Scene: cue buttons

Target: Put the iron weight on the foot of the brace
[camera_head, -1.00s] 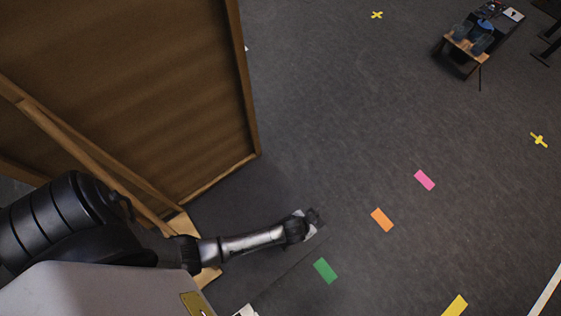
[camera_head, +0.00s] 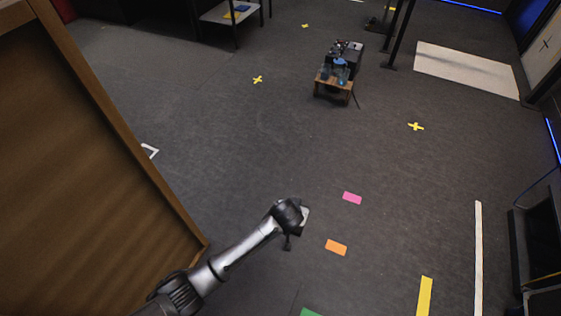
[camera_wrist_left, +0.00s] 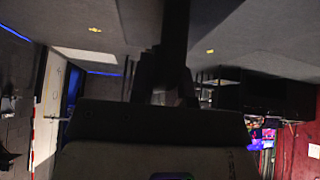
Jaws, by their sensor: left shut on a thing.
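My left gripper (camera_head: 290,218) is out over the open floor in the head view, at the end of my left arm. It is shut on a dark thing that I take to be the iron weight; its shape is mostly hidden by the gripper. In the left wrist view the gripper (camera_wrist_left: 165,85) shows dark fingers closed around a dark upright bar (camera_wrist_left: 176,28). The brace and its foot are not in view now. The wooden panel (camera_head: 85,170) stands at the left of the head view. My right gripper is not in view.
A shelf (camera_head: 232,14) is at the back. The floor between is clear.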

